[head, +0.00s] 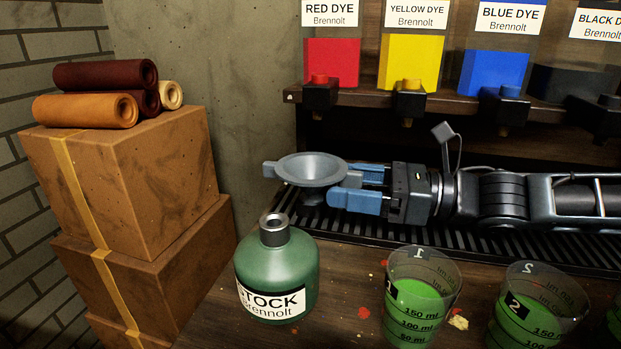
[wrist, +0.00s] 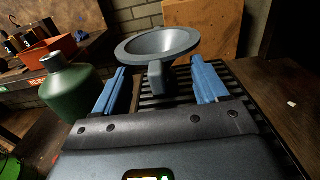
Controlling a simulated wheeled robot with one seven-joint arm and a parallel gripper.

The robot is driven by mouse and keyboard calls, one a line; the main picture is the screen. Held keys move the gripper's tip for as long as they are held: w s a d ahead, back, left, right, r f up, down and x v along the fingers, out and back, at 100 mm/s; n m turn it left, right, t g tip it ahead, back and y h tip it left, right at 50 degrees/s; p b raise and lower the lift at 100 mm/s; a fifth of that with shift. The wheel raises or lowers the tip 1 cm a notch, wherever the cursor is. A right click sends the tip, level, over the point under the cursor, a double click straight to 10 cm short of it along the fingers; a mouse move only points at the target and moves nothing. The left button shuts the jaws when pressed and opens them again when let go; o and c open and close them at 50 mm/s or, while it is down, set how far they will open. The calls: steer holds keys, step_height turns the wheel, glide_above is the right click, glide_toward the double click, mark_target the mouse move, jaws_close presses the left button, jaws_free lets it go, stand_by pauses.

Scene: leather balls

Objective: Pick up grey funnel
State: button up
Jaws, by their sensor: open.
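The grey funnel (head: 311,171) stands upright, wide mouth up, at the left end of the black slatted rack. Its small side tab points left in the head view. The spout's lower end is partly hidden.
A green stock bottle (head: 278,272) stands just in front of the funnel. Measuring cups with green liquid (head: 420,300) stand front right. Dye dispensers (head: 410,65) hang above the rack (head: 400,240). Stacked boxes (head: 130,190) with leather rolls are at left.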

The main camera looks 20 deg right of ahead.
steer(key=shift+x, duration=0.8)
steer(key=shift+c, duration=0.2)
jaws_close()
